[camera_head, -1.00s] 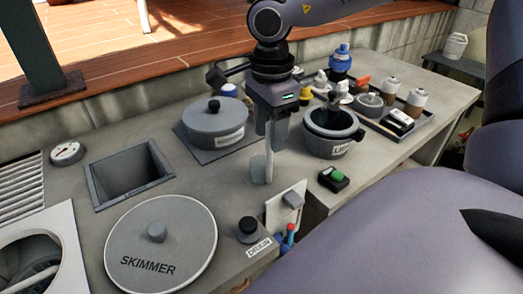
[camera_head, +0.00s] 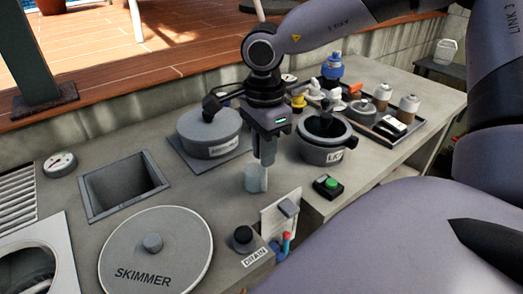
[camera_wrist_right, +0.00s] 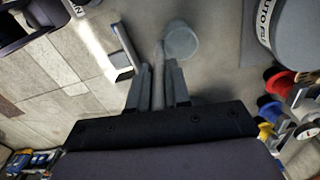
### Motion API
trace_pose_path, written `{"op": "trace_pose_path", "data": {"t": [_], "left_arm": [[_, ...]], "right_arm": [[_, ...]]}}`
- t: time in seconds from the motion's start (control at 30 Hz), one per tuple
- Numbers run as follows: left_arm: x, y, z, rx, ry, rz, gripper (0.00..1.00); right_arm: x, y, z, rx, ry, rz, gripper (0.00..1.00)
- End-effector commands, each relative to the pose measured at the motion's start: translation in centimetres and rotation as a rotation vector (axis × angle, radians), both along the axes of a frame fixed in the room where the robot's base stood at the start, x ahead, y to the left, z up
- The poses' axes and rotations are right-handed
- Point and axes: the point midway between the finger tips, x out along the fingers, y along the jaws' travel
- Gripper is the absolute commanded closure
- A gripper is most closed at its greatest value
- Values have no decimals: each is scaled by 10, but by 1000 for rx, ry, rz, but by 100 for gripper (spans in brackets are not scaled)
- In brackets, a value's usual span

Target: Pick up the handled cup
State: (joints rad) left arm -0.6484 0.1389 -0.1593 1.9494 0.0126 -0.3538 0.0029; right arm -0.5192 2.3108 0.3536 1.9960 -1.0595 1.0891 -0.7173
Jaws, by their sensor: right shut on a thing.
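The handled cup is a small, pale, translucent cup (camera_head: 256,179) on the grey counter, between the round lidded pot and the black-and-green button. My right gripper (camera_head: 266,160) points down from above, right beside it, and is shut on its upright handle. In the right wrist view the cup's round bowl (camera_wrist_right: 181,42) lies just beyond the fingers (camera_wrist_right: 158,88), with the grey handle between them. The fingers hide part of the handle. I cannot tell whether the cup's base touches the counter. My left gripper is not in view.
The lidded pot (camera_head: 209,135) stands left of the gripper, and an open grey pot (camera_head: 325,138) stands close on its right. The button box (camera_head: 327,186), drain knob (camera_head: 242,237) and skimmer lid (camera_head: 153,262) are nearby. A square opening (camera_head: 123,187) lies left. Bottles stand behind.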

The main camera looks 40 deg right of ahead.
Motion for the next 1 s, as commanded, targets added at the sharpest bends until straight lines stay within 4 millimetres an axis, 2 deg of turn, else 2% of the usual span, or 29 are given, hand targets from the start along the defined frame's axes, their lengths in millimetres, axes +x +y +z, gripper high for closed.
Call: {"op": "trace_pose_path", "data": {"t": [0.17,0.27,0.37,0.7,0.83,1.0], "left_arm": [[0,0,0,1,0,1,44],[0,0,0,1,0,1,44],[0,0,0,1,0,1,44],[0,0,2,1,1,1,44],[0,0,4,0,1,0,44],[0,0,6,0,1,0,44]], "right_arm": [[2,0,14,0,-6,0,100],[1,0,30,0,-8,0,100],[2,0,51,-1,-9,-1,100],[1,0,140,-2,-7,-1,100],[1,0,166,-1,-6,-1,100],[1,0,189,-1,-3,0,100]]}}
